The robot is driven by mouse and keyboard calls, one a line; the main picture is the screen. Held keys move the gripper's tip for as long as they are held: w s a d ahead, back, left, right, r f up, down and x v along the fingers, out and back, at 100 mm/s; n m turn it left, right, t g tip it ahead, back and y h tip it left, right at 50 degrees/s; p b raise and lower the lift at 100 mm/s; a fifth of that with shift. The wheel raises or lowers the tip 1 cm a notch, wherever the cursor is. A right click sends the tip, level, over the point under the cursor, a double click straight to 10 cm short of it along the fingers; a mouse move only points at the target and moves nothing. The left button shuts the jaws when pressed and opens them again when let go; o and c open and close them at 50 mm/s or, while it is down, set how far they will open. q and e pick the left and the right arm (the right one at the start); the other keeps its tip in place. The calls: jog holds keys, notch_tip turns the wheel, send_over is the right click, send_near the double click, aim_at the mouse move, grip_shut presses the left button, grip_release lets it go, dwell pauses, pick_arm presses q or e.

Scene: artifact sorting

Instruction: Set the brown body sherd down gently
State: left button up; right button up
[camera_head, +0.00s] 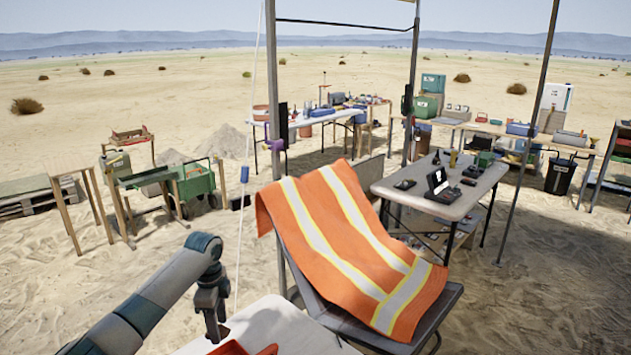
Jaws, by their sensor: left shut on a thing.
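My left gripper (216,336) points down at the bottom edge of the view, over the near left part of a white table (285,328). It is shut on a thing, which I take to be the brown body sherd. I cannot make out the sherd itself, as the fingertips are small and dark and the frame cuts off just below. A red-orange object (232,348), only partly in view, lies right beside and below the gripper. My right gripper is out of view.
A folding chair (340,318) draped with an orange striped vest (345,245) stands just right of the white table. A grey table (455,200) with small devices stands beyond it. A pole and a green cart (195,182) are farther off. Open sand lies between.

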pick_arm(q)
jog(key=s+d+r+n, duration=0.2)
jog(key=s+r+n, duration=0.1)
jog(key=s+n, duration=0.1)
jog(key=s+d+r+n, duration=0.3)
jog(key=s+r+n, duration=0.1)
jog(key=s, duration=0.3)
jog(key=s+d+r+n+b, duration=0.1)
jog(key=s+d+r+n, duration=0.2)
jog(key=s+r+n, duration=0.1)
jog(key=shift+s+n, duration=0.4)
jog(key=shift+s, duration=0.45)
jog(key=s+n, duration=0.4)
jog(key=s, duration=0.8)
jog(key=shift+a+r+n, duration=0.2)
jog(key=shift+a+n, duration=0.2)
jog(key=shift+a, duration=0.05)
jog(key=shift+w, duration=0.15)
